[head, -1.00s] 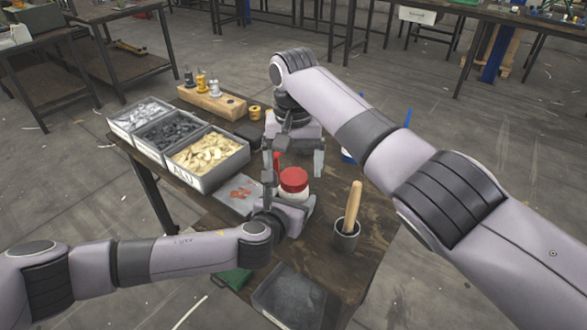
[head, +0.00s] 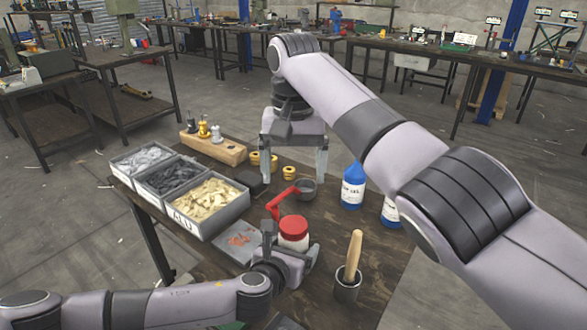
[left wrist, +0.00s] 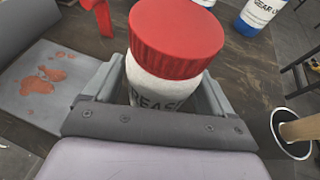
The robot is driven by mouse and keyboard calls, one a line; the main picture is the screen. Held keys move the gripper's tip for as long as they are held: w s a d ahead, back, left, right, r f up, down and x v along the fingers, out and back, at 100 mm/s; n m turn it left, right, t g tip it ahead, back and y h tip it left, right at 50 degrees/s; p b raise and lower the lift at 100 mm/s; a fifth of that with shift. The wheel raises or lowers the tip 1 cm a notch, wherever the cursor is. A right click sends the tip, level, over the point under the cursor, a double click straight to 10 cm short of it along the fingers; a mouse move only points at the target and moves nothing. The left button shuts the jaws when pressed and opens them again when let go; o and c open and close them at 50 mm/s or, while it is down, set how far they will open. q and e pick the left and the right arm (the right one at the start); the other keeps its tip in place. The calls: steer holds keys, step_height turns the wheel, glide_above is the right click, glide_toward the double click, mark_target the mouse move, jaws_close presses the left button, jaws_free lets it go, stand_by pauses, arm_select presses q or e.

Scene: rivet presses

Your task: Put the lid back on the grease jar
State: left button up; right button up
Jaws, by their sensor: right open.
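The white grease jar (head: 293,244) stands on the brown table with its red lid (head: 294,226) on top. In the left wrist view the jar body (left wrist: 153,88) shows part of its label below the ribbed red lid (left wrist: 177,40), which covers the mouth. My left gripper (head: 289,250) is low at the jar, with one finger on each side of its body. In the left wrist view this gripper (left wrist: 162,88) appears closed on the jar. My right gripper (head: 294,168) is open and empty above and behind the jar, apart from the lid.
Parts bins (head: 207,225) stand at the left, by a wooden block (head: 213,149) with fittings. A red-handled tool (head: 283,204) is behind the jar. Blue bottles (head: 352,186) and a cup with a wooden handle (head: 347,287) stand at the right.

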arm_select(q)
steer(key=shift+o, duration=0.7)
steer(key=shift+p+v, duration=0.4)
steer(key=shift+v, duration=3.2)
steer(key=shift+f, duration=0.1)
